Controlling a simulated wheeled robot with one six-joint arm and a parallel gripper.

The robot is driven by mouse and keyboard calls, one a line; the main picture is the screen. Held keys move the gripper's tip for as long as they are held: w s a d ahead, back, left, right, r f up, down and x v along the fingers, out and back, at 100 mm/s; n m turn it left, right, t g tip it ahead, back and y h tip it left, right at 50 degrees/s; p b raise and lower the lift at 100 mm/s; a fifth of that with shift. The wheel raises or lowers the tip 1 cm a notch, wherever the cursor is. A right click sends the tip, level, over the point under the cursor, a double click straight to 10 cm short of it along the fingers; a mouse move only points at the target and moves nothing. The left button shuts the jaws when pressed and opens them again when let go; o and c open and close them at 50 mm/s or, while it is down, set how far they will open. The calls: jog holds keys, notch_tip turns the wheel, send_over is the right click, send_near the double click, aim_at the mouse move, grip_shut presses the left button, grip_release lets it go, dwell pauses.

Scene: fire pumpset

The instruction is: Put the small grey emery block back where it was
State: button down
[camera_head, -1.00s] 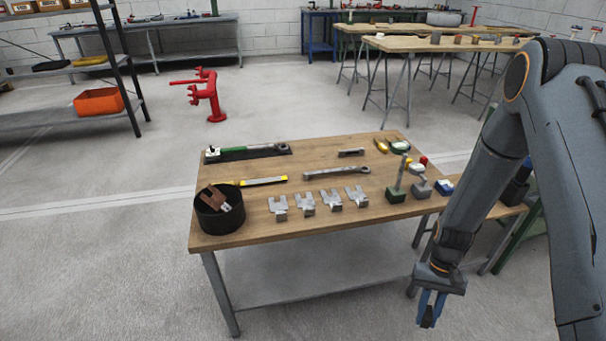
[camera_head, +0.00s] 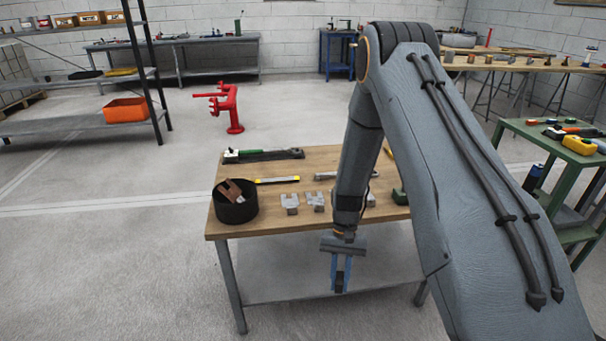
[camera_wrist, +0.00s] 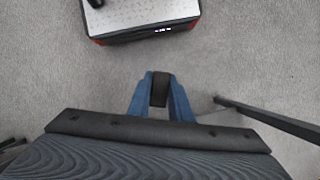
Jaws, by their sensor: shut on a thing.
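My gripper (camera_head: 340,275) hangs pointing down in front of the table's near edge, lower than the tabletop. Its blue fingers are shut on a small dark grey block, the emery block (camera_wrist: 159,89), which shows between the fingertips in the wrist view. In the head view the block is hard to make out between the fingers. The wooden-topped table (camera_head: 262,224) stands behind my gripper, and my arm hides much of its right part.
On the table are a black bin (camera_head: 235,208) with a brown piece inside, several grey metal forked pieces (camera_head: 290,203), a yellow-and-black tool (camera_head: 277,180) and a wrench with a green part (camera_head: 262,155). A green cart (camera_head: 560,150) with tools stands right. Open floor lies left.

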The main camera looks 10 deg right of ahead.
jog(key=w+r+m+t+y, duration=0.3)
jog(key=w+r+m, duration=1.1)
jog(key=w+r, duration=0.5)
notch_tip(320, 180, up, 4)
jog(key=shift+w+a+f+t, duration=0.15)
jog(key=shift+w+a+t, duration=0.1)
jog(key=shift+t, duration=0.35)
